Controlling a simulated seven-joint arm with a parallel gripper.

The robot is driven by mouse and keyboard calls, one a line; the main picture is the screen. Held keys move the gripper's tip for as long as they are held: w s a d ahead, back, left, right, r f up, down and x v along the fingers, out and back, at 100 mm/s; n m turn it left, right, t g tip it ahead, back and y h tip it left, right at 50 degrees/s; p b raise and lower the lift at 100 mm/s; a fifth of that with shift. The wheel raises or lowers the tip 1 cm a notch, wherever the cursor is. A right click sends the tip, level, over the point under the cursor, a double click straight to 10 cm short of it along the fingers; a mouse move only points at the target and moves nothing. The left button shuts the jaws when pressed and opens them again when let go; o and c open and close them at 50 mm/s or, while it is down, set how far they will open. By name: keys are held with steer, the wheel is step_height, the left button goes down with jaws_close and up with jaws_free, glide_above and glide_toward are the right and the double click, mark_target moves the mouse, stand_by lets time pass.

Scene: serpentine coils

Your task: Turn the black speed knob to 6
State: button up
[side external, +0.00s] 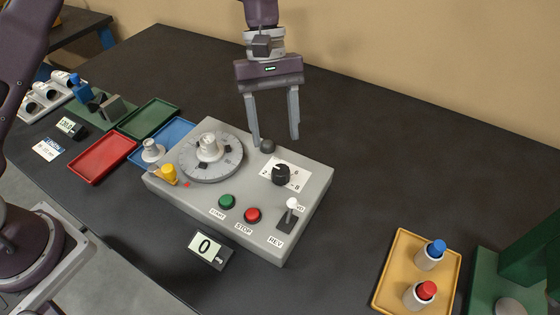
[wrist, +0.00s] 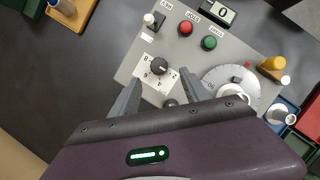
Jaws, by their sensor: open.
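The black speed knob (side external: 282,174) sits on a white numbered plate on the grey control box (side external: 315,200). In the wrist view the knob (wrist: 159,66) lies ahead of the fingers, slightly left of centre, on its plate with digits such as 6, 4 and 2 readable. Which number its pointer marks is too small to tell. My gripper (side external: 275,141) is open and empty, with its fingers pointing down near the back edge of the box, behind the knob and apart from it. In the wrist view my gripper (wrist: 156,98) shows its two fingers spread wide.
The box also carries a grey round dial (side external: 212,166), a dark ball (side external: 268,146), green (side external: 227,201) and red (side external: 252,215) buttons, and a white-tipped lever (side external: 290,208). A counter showing 0 (side external: 209,249) stands in front. A yellow tray (side external: 385,280) is at right.

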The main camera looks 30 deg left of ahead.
mark_target(281, 169)
steer(key=x, duration=0.7)
steer(key=shift+d+f, duration=0.15)
steer(key=shift+f, duration=0.1)
steer(key=shift+c, duration=0.4)
steer(key=shift+w, duration=0.1)
jaws_close()
